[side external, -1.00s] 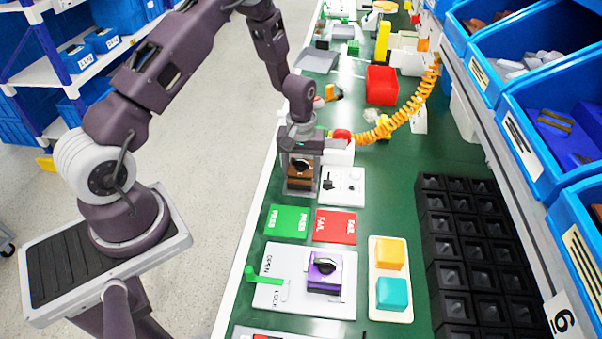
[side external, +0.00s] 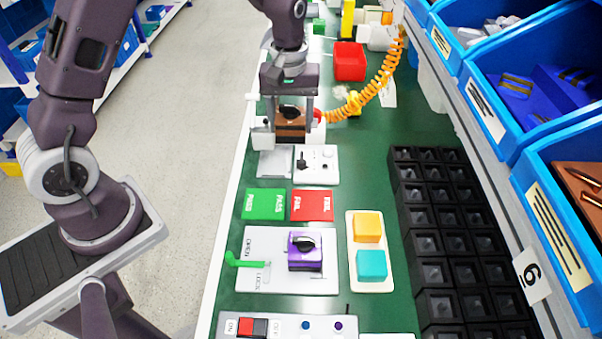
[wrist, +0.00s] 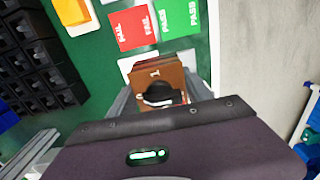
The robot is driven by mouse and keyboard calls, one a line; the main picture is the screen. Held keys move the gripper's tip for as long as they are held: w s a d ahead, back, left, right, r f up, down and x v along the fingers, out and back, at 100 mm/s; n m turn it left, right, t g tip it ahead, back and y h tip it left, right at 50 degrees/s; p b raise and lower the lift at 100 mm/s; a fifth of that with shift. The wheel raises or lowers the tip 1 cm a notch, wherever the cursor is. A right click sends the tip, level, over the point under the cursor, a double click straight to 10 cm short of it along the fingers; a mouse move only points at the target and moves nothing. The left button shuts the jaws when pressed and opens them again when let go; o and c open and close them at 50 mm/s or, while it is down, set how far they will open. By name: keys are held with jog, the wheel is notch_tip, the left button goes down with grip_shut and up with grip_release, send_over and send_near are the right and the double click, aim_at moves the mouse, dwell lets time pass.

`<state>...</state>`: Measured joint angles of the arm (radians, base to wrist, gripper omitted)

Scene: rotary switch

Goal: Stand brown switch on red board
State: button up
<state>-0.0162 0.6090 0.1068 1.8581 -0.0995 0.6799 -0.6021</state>
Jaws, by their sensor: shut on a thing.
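The brown switch (side external: 291,124), a brown block with a black knob on top, is between the fingers of my gripper (side external: 290,132). My gripper is shut on it and holds it upright, knob up, in the side view. The switch seems held above a grey plate (side external: 274,163); the exact gap is hard to tell. In the wrist view the switch (wrist: 158,88) shows its knob between the fingers. The red board (side external: 313,205), marked FAIL, lies flat on the green bench, nearer the camera than the switch. The red board also shows in the wrist view (wrist: 131,28).
A green PASS board (side external: 263,204) lies left of the red board. A white panel with small controls (side external: 317,164) is beside the grey plate. A purple switch (side external: 306,251) stands on a white fixture. Yellow and teal buttons (side external: 368,248) and black bins (side external: 446,235) are to the right.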

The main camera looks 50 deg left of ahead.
send_over(312, 204)
notch_tip(312, 204, down, 4)
notch_tip(312, 204, down, 11)
jog(key=shift+r, duration=0.2)
jog(key=shift+f, duration=0.15)
jog(key=o, duration=1.5)
jog(key=shift+o, duration=0.2)
notch_tip(312, 204, up, 12)
jog(key=shift+r, duration=0.25)
